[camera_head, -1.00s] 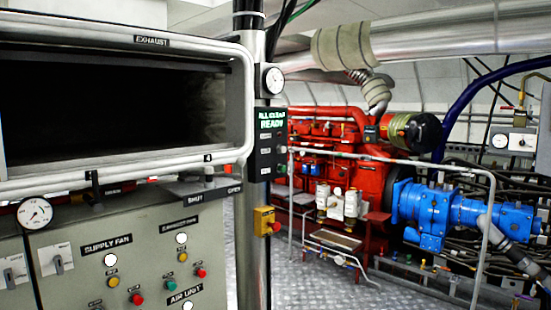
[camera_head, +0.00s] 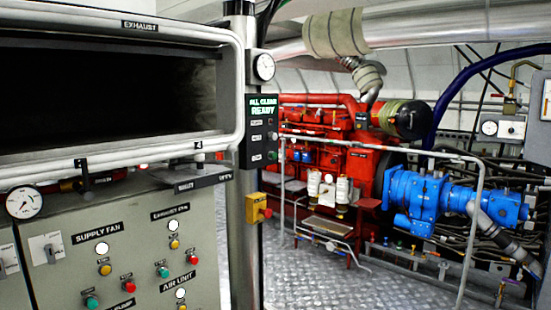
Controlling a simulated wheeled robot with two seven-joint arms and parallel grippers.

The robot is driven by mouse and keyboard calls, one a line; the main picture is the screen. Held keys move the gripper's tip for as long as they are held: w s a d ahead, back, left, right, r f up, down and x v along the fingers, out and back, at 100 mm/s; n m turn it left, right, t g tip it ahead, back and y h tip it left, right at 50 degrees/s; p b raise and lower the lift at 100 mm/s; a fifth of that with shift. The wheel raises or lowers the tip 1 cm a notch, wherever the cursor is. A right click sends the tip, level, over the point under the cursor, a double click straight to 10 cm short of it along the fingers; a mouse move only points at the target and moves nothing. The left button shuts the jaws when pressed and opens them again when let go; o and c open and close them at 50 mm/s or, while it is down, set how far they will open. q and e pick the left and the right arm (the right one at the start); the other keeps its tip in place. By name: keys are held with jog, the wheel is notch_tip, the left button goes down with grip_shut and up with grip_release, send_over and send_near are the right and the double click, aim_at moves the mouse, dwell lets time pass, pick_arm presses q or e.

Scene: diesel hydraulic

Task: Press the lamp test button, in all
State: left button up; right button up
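A grey control panel (camera_head: 60,275) fills the lower left, with labels for supply fan, exhaust fan and air unit. It carries white round lamps, such as one by the supply fan label (camera_head: 102,248), and yellow, red (camera_head: 192,260) and green (camera_head: 162,272) buttons. A black box (camera_head: 262,130) on the post reads "ALL CLEAR READY" in green, with several small controls below whose labels are too small to read. I cannot tell which control is the lamp test button. Neither of my grippers is in view.
An open exhaust duct (camera_head: 110,90) with a thick metal frame juts out above the panel. A yellow box with a red button (camera_head: 257,208) is on the post. A handrail (camera_head: 474,225) guards the red engine (camera_head: 350,175). Chequered floor (camera_head: 310,275) shows between post and rail.

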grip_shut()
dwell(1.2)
